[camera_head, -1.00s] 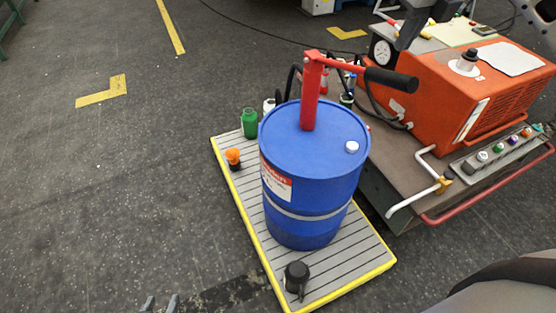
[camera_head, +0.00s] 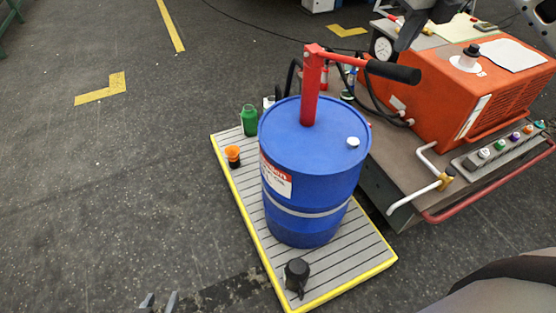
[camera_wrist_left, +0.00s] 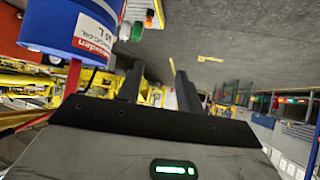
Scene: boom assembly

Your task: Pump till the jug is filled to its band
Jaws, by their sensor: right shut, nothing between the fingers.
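The blue drum (camera_head: 315,180) stands on a grey slatted pallet (camera_head: 355,270) with a yellow edge. A red hand pump (camera_head: 311,90) rises from its lid, its lever pointing right to a black grip (camera_head: 393,72). My right gripper (camera_head: 403,44) appears as a dark shape just above the grip, shut and apart from it. Small vessels (camera_head: 347,90) stand partly hidden behind the drum. I cannot tell which is the jug, nor its level.
A green bottle (camera_head: 249,121), an orange-topped container (camera_head: 232,155) and a black can (camera_head: 297,274) stand on the pallet. An orange machine (camera_head: 450,90) on a bench with white pipes (camera_head: 420,190) is at right.

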